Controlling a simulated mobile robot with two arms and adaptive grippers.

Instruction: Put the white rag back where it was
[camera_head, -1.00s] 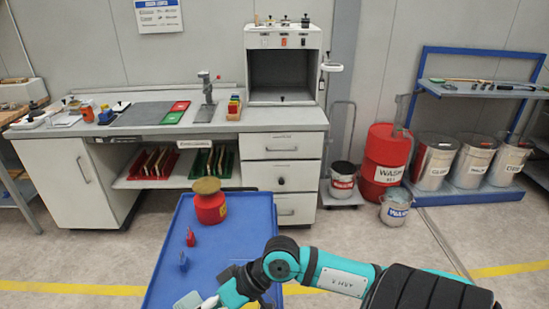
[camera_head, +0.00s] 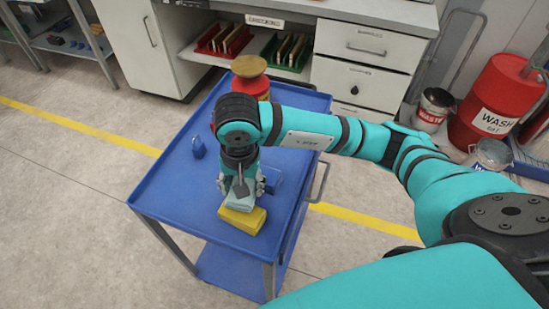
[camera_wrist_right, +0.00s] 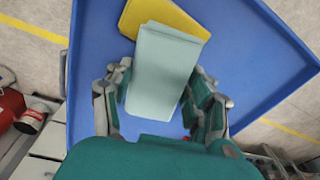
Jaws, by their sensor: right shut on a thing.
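The white rag (camera_head: 240,201), a pale folded block, is between the fingers of my right gripper (camera_head: 241,184) above the blue cart's near end. In the right wrist view the rag (camera_wrist_right: 162,70) lies between the two fingers of my right gripper (camera_wrist_right: 160,108), which is shut on it. A yellow folded cloth (camera_head: 243,221) is on the cart top (camera_head: 170,190), and it also shows in the wrist view (camera_wrist_right: 190,20). The rag overlaps the yellow cloth in both views; I cannot tell whether they touch. My left gripper is out of view.
A red can with a tan top (camera_head: 250,80) stands at the cart's far end. A small blue item (camera_head: 198,147) is near the left edge. A pale blue flat patch (camera_head: 270,178) shows beside the gripper. A workbench (camera_head: 340,12) stands behind, a red drum (camera_head: 500,100) at right.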

